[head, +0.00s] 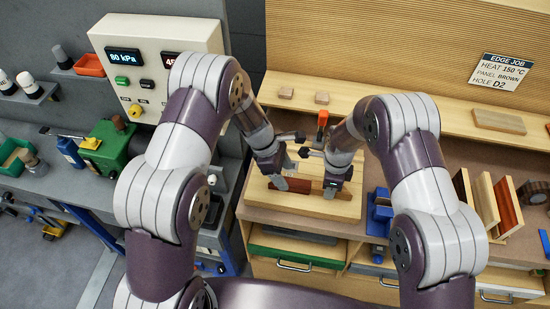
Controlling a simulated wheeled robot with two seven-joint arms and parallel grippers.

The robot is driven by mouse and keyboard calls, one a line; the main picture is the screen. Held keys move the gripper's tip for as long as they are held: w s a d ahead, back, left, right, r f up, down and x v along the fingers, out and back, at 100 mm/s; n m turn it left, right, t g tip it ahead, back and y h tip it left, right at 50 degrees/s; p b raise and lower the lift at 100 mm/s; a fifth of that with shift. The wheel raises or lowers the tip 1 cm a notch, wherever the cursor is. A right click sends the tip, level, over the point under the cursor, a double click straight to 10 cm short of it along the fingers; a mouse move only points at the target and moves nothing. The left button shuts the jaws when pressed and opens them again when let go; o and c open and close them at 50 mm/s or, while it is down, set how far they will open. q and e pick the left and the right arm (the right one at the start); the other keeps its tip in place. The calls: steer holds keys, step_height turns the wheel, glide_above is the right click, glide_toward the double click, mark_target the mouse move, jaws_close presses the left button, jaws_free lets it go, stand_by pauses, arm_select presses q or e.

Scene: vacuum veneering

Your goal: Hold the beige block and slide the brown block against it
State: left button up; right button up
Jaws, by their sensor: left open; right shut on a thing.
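The brown block (299,185) is a dark reddish bar lying on a pale wooden board (300,207) on the bench. My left gripper (277,181) is open at the left end of the brown block; I cannot tell whether it touches it. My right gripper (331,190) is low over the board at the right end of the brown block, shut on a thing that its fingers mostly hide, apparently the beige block. Whether the two blocks touch is too small to tell.
Clamp-like tools with an orange part (322,118) stand just behind the blocks. Two small pale blocks (286,93) lie on the rear shelf. A blue holder (379,212) and upright panels (485,203) stand to the right. A control box (155,75) stands back left.

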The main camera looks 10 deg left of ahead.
mark_target(290, 182)
arm_select(q)
steer(key=shift+x, duration=1.75)
arm_select(e)
steer(key=shift+s+d+f, duration=0.1)
steer(key=shift+s+f, duration=0.15)
arm_select(q)
steer(key=c, duration=1.1)
steer(key=shift+c, duration=0.3)
steer(key=o, duration=1.1)
steer(key=shift+o, duration=0.2)
steer(key=shift+r, duration=0.1)
